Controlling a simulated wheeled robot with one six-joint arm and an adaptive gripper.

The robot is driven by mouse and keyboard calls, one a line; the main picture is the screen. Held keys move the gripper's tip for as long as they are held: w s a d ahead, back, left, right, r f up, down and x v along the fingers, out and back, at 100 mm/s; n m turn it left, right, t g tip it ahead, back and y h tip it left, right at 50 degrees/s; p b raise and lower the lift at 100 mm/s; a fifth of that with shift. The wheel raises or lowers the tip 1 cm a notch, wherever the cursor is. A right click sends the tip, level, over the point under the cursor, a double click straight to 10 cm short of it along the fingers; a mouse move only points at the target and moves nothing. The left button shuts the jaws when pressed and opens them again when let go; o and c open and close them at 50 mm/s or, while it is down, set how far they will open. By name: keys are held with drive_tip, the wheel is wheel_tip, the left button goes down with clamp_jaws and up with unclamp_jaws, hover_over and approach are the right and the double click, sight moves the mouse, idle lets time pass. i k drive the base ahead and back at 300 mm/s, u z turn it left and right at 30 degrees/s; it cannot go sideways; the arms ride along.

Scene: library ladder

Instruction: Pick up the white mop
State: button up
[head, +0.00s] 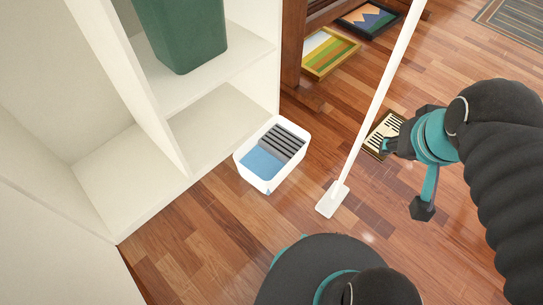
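The white mop (375,105) stands tilted, its long thin handle running from the top edge down to a small flat white head (332,199) on the wooden floor. My gripper (387,147) is at the end of the black and teal arm, just right of the handle in the picture. A gap shows between it and the handle, and no part of the mop is in it. The fingers are small and partly hidden by my wrist, so I cannot tell whether they are open or shut.
A white bucket (240,160) with blue water and a grey grate stands left of the mop, beside a cream shelf (215,135) holding a green bin (183,35). Framed pictures (330,54) lie at the back. A striped rug (515,20) is top right.

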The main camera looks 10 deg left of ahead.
sight(333, 199)
drive_tip(key=u, duration=0.15)
drive_tip(key=k, duration=1.1)
drive_tip(key=z, duration=1.1)
